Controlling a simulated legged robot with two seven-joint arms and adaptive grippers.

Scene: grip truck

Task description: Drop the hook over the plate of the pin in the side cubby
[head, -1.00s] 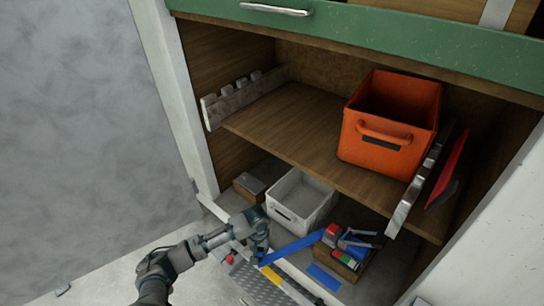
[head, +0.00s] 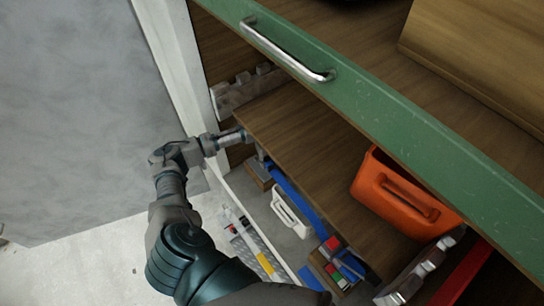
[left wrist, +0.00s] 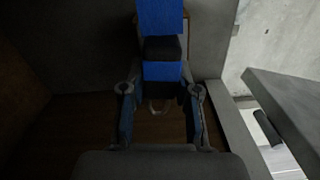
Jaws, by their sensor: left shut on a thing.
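My left arm reaches into the lower compartment at the left. In the head view its gripper (head: 262,155) is mostly hidden by the shelf edge. In the left wrist view the left gripper (left wrist: 160,95) is shut on a blue piece (left wrist: 162,71), which I take to be the hook. A long blue bar (head: 298,203) shows in the head view, slanting down right from the gripper above the white bin. A dark band crosses the blue in the wrist view. I cannot make out the pin or its plate. My right gripper is not in view.
The wooden shelf (head: 300,125) lies just above the left gripper. The white bin (head: 291,215) and a small box of coloured items (head: 338,262) stand below. An orange bin (head: 400,203) sits on the shelf. A green drawer front (head: 370,110) overhangs it.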

